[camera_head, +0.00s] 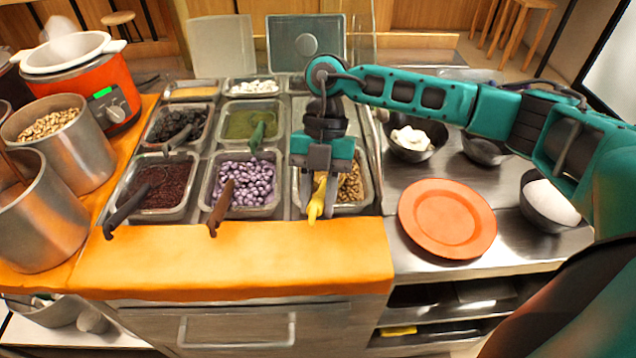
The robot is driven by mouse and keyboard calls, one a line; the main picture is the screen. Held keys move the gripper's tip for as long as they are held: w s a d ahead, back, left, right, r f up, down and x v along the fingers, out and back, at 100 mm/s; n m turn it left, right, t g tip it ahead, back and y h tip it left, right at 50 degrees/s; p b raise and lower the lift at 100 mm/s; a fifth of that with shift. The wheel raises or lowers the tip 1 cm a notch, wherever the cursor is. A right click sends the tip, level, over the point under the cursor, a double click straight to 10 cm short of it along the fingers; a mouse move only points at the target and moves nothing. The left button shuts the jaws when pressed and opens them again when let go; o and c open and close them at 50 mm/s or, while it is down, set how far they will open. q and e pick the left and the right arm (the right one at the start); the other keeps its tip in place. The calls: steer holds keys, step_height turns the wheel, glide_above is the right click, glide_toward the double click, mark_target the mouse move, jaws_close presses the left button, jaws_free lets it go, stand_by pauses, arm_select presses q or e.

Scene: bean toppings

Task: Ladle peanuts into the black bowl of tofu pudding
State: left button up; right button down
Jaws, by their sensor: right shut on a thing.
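My right gripper (320,178) points down over the front right food tray and is shut on the yellow ladle (316,205). The ladle's handle leans over the front rim of the tray, and its scoop is hidden by the gripper. Brown peanuts (350,184) show in this tray to the right of the gripper. A black bowl (408,154) with white chunks stands behind the orange plate, right of the trays. Another black bowl (540,215) with a smooth white filling stands at the right, partly behind my right arm. I cannot tell which filling is tofu pudding. My left gripper is out of view.
Trays of purple beans (243,184), dark red beans (160,187) and other toppings lie left of the gripper, several with ladles. An orange plate (447,218) lies on the steel counter. A dark bowl (485,150) stands behind it. Metal pots (40,215) stand far left.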

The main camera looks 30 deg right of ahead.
mark_target(322, 191)
steer(key=shift+t+h, duration=0.5)
steer(key=f, duration=0.1)
steer(key=w+f, duration=0.1)
steer(key=d+f, duration=0.1)
steer(key=shift+w+d+f, duration=0.1)
steer(key=shift+w+f, duration=0.1)
steer(key=shift+f, duration=0.15)
steer(key=shift+w+d+f+t+b, duration=0.35)
steer(key=shift+w+d+b, duration=0.15)
steer(key=shift+w+b, duration=0.15)
steer(key=shift+r, duration=0.1)
step_height(322, 191, up, 2)
steer(key=shift+p, duration=0.75)
step_height(322, 191, up, 2)
steer(key=shift+r, duration=1.2)
